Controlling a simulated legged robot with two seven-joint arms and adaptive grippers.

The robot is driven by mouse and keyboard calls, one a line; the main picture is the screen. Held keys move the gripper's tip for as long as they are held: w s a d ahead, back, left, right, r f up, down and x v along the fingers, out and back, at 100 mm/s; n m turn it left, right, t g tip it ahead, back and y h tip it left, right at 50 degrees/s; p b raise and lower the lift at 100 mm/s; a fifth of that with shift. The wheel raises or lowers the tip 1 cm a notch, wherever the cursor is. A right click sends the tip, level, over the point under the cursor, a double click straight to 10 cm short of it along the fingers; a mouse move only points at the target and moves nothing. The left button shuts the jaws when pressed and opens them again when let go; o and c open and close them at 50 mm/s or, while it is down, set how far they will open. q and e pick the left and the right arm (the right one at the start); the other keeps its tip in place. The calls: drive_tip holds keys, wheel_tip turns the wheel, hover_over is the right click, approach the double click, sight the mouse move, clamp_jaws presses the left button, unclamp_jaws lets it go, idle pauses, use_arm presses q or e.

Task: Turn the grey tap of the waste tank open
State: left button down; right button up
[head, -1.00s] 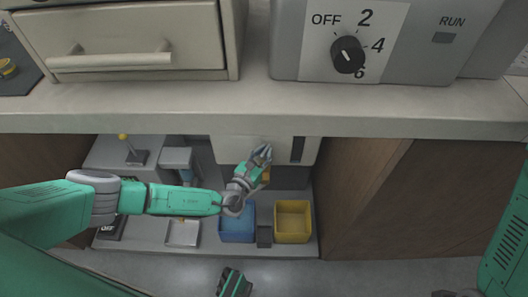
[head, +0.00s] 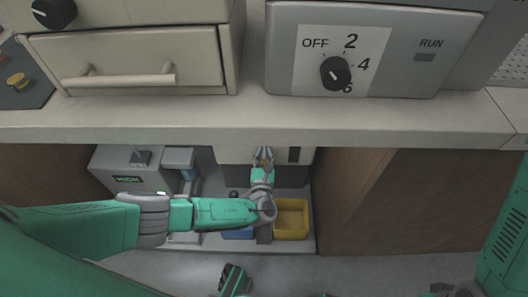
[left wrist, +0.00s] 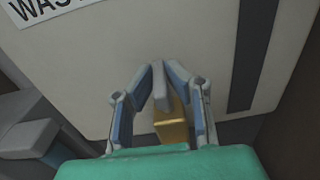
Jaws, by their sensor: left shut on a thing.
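The waste tank (head: 232,153) is a pale box under the counter, with part of its label (left wrist: 55,8) in the left wrist view. Its tap has a brass body (left wrist: 172,128) and a short grey lever (left wrist: 161,92) low on the front face. My left gripper (head: 263,152) is at the tap. In the left wrist view its two fingers (left wrist: 159,76) stand on either side of the lever and are shut on it. The lever's far end is partly hidden between the fingertips.
A yellow bin (head: 291,220) and a partly hidden blue bin (head: 238,233) stand below the tank. A grey unit with a green display (head: 127,179) is at left. The counter edge (head: 240,136) overhangs the arm. A wooden panel (head: 345,195) bounds the right side.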

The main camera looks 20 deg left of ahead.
use_arm(q)
drive_tip(key=shift+s+f+n+y, duration=0.1)
drive_tip(key=shift+f+n+y, duration=0.05)
drive_tip(key=shift+n+y, duration=0.2)
drive_tip(key=c, duration=1.6)
unclamp_jaws()
drive_tip(key=shift+d, duration=0.1)
drive_tip(key=v, duration=1.2)
